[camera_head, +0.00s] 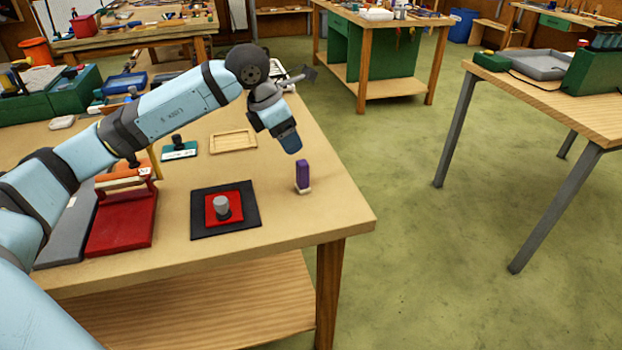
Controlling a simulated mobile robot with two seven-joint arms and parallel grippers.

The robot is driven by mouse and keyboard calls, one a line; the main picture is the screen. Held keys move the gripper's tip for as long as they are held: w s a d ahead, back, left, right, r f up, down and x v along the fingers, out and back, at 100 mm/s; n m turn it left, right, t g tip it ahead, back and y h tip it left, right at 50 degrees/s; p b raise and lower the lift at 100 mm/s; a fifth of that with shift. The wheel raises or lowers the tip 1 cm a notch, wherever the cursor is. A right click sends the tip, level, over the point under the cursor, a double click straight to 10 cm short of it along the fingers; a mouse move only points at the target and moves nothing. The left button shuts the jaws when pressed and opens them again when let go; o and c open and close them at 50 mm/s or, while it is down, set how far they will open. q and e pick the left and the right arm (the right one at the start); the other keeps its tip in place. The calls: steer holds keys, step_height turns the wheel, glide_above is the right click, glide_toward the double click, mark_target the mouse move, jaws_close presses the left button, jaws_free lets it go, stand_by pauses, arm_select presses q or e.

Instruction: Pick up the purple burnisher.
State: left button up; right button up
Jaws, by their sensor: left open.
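The purple burnisher (303,173) stands upright near the right edge of the workbench (335,203), with a pale foot at its base. My left arm reaches in from the left over the bench. My right gripper is out of view.
A black mat (251,219) with a red square and grey knob lies front left of the burnisher. A wooden tray (233,141) and a stamp-like tool (179,150) lie behind. A red board (121,226) is at left. Bare tabletop surrounds the burnisher. Other benches stand beyond.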

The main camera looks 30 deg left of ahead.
mark_target(302, 162)
arm_select(q)
steer(key=x, duration=0.6)
steer(key=shift+w+d, duration=0.1)
steer(key=x, duration=0.5)
steer(key=shift+w+a+f, duration=0.2)
steer(key=c, duration=1)
